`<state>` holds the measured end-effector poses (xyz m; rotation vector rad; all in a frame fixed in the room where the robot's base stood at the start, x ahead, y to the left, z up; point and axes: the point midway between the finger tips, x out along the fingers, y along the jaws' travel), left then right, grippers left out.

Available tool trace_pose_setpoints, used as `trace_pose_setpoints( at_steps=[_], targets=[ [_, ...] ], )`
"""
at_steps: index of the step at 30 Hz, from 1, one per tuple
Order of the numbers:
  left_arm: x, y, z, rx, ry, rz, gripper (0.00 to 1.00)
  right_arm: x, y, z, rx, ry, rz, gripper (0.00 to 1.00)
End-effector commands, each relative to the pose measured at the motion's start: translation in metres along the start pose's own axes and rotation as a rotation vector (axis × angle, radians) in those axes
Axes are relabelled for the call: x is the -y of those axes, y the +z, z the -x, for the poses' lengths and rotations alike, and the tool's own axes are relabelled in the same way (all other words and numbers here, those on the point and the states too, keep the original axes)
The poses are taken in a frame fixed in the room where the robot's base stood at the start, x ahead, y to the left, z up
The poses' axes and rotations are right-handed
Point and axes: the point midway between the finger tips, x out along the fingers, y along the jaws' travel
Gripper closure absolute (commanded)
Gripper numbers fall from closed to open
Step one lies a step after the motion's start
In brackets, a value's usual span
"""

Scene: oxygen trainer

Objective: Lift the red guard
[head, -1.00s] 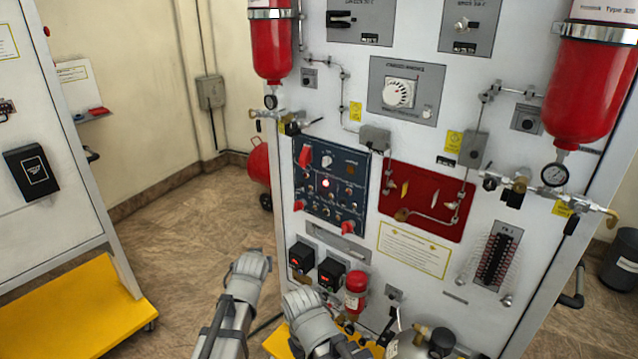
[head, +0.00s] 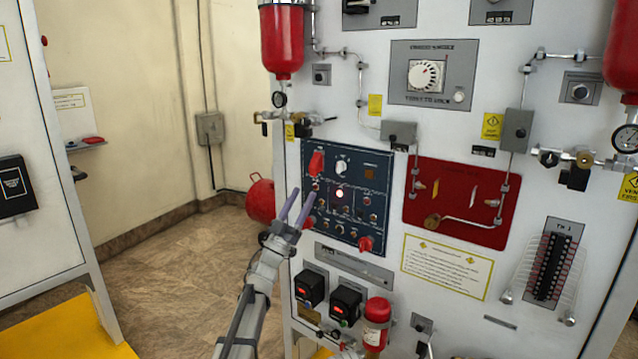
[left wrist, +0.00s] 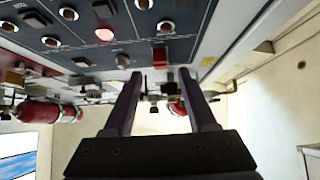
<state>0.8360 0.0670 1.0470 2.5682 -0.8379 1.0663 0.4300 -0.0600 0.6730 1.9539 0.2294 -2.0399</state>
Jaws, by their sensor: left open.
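Red guards sit on the dark blue switch panel (head: 375,190). One is at its upper left (head: 317,163), one is at the lower right (head: 365,243), and one is at the lower left (head: 307,223), partly behind my gripper. My left gripper (head: 303,196) is open and empty, its two fingers pointing up in front of the panel's left part, below the upper left guard. In the left wrist view, a red guard (left wrist: 160,57) shows on the panel beyond the open fingers (left wrist: 158,90); I cannot tell for sure which one. My right gripper is not seen.
A lit red lamp (head: 340,193) and several knobs surround the guards. A pipe with a valve (head: 290,120) runs above the panel.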

Motion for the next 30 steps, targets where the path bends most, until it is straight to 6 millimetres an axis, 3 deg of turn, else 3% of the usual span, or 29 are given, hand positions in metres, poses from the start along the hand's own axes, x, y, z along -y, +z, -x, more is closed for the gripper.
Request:
trace_pose_setpoints(
  at_steps=[8,21,30],
  targets=[
    [0.000,-0.002,-0.012,0.001,-0.001,0.000,0.43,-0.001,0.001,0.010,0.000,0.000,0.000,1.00],
    [0.001,-0.002,-0.074,0.002,-0.002,0.000,0.43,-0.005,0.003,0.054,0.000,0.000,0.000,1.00],
    [0.000,0.000,-0.078,0.001,-0.002,0.000,0.43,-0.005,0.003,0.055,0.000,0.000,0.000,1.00]
  ],
)
